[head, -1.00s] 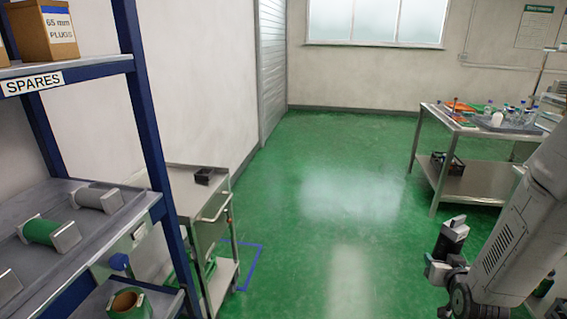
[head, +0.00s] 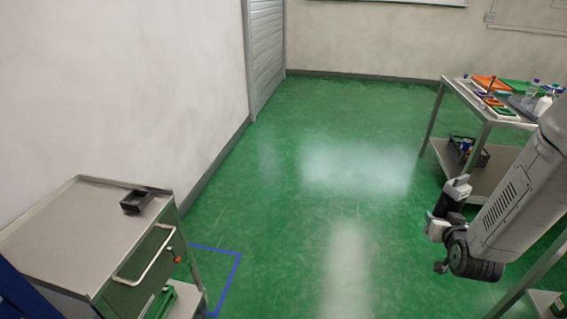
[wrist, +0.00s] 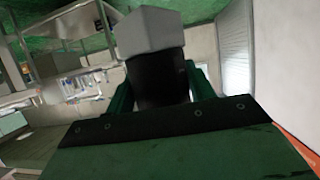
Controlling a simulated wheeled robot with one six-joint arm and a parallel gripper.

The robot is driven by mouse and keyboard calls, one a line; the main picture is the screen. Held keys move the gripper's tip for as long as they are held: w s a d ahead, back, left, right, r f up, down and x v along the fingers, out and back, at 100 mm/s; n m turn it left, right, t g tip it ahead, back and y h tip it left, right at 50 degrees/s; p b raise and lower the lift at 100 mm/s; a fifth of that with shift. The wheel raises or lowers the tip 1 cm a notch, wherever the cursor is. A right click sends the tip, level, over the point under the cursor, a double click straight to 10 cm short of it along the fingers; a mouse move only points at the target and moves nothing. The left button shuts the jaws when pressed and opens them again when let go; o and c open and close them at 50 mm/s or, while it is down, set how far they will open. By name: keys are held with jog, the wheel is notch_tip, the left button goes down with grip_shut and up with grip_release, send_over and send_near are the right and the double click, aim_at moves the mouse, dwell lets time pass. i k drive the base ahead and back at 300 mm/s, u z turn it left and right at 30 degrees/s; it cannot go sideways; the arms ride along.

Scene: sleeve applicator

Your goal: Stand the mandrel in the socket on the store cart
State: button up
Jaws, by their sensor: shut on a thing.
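My gripper (head: 447,212) is at the right of the head view, at the end of my arm, over the green floor. It is shut on a dark cylinder with a light grey angular end, which I take for the mandrel (head: 455,192). In the wrist view the mandrel (wrist: 162,75) sits between the green fingers, its grey end away from the camera; its near end is hidden by the gripper body. The steel cart (head: 85,225) at the lower left, apart from my gripper, seems to be the store cart. A small black open holder (head: 136,202), perhaps the socket, sits on its top.
A steel bench (head: 465,105) with bottles and trays stands at the right, with a dark crate (head: 485,155) on its lower shelf. Blue tape (head: 230,275) marks the floor beside the cart. The middle floor (head: 310,200) is clear.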

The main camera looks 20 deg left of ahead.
aim_at(139, 204)
jog(key=i, duration=3.6)
jog(key=u, duration=3.3)
